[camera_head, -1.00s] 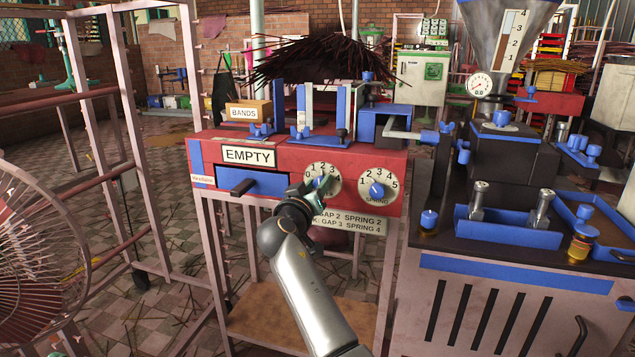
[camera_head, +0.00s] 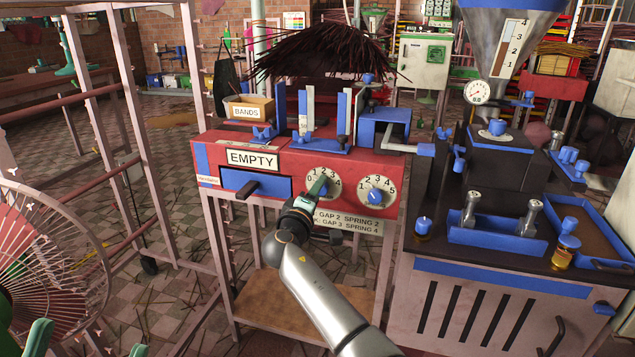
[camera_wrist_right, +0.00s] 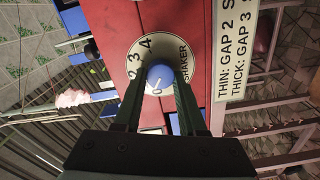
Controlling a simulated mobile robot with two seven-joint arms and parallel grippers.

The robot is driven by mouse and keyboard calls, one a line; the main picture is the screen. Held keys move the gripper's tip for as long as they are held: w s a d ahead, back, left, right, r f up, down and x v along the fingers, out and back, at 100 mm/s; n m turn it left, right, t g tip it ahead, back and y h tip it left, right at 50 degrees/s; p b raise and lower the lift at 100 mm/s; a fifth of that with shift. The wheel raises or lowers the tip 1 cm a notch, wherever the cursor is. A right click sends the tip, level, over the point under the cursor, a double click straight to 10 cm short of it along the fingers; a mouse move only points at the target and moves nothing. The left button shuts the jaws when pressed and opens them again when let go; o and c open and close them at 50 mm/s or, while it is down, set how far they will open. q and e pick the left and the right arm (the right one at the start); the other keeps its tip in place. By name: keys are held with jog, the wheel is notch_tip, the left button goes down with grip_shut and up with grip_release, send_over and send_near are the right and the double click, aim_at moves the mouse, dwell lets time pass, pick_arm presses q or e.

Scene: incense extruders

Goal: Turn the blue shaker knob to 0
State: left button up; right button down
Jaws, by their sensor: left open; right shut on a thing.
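The blue shaker knob (camera_wrist_right: 160,75) sits on a white dial marked SHAKER on the red machine's front (camera_head: 300,158). In the head view, the dial (camera_head: 329,175) shows numbers, but my gripper hides most of the knob. My right gripper (camera_head: 318,187) is shut on the knob, its two green fingers on either side of it in the right wrist view (camera_wrist_right: 160,85). There, a pale mark on the knob appears on the lower side, toward a 0; its exact setting is hard to tell. My left gripper (camera_head: 88,344) shows green fingertips, apart and empty, at the bottom left.
The spring knob (camera_head: 375,195) is close to the right of the shaker dial. A gap-and-spring label (camera_head: 348,222) is below. The fan (camera_head: 45,255) stands at the lower left.

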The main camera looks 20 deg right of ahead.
pick_arm(q)
jog(key=shift+a+r+p, duration=0.2)
jog(key=shift+r+p, duration=0.6)
jog(key=shift+r, duration=0.25)
pick_arm(e)
jog(key=n, duration=0.3)
jog(key=shift+c, duration=2.4)
grip_release()
jog(key=shift+f, duration=0.1)
